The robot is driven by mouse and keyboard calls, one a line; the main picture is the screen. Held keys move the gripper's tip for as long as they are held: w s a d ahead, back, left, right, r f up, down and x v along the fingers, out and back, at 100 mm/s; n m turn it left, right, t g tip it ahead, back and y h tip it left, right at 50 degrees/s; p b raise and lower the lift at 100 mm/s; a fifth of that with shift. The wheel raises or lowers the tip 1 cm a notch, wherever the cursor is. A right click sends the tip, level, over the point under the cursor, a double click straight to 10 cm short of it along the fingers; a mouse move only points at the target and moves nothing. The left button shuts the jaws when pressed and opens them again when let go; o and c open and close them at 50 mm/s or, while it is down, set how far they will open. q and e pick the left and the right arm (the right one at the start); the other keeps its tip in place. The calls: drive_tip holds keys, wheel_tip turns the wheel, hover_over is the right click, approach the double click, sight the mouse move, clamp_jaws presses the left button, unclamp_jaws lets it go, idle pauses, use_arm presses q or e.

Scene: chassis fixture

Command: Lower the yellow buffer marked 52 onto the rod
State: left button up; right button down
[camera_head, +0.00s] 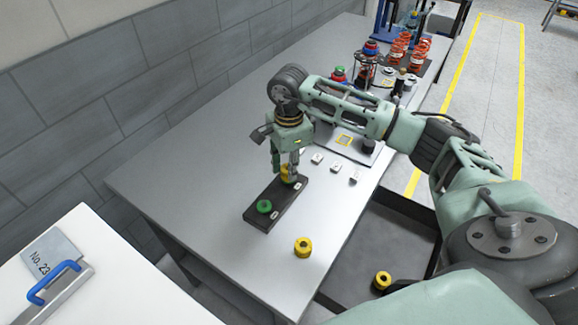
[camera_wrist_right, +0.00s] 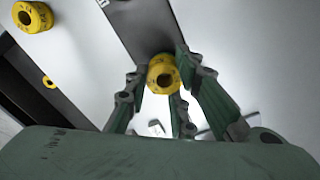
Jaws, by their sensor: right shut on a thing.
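My right gripper (camera_head: 287,168) reaches down over the far end of a dark block (camera_head: 278,208). It is shut on a yellow buffer (camera_head: 288,175), which also shows between the fingers in the right wrist view (camera_wrist_right: 163,76). The number on this buffer cannot be read. The buffer sits at the block's end; whether it touches the block cannot be told. No rod can be made out; the buffer and fingers cover that spot. A green buffer (camera_head: 264,206) is on the block's near end. My left gripper is not in view.
A loose yellow buffer (camera_head: 303,247) stands on the grey table (camera_head: 200,165), and another (camera_head: 382,281) is in the dark tray (camera_head: 370,250) beside it. Small white pieces (camera_head: 335,165) lie right of the block. Red springs (camera_head: 398,50) stand at the back. The table left of the block is clear.

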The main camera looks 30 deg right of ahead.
drive_tip(key=shift+f+b, duration=0.15)
drive_tip(key=shift+b, duration=0.2)
idle(0.8)
drive_tip(key=shift+f, duration=0.15)
idle(0.4)
drive_tip(key=c, duration=1.4)
unclamp_jaws()
drive_tip(key=shift+w, duration=0.1)
wheel_tip(320, 180, up, 7)
drive_tip(key=p, duration=0.3)
drive_tip(key=shift+p, duration=0.3)
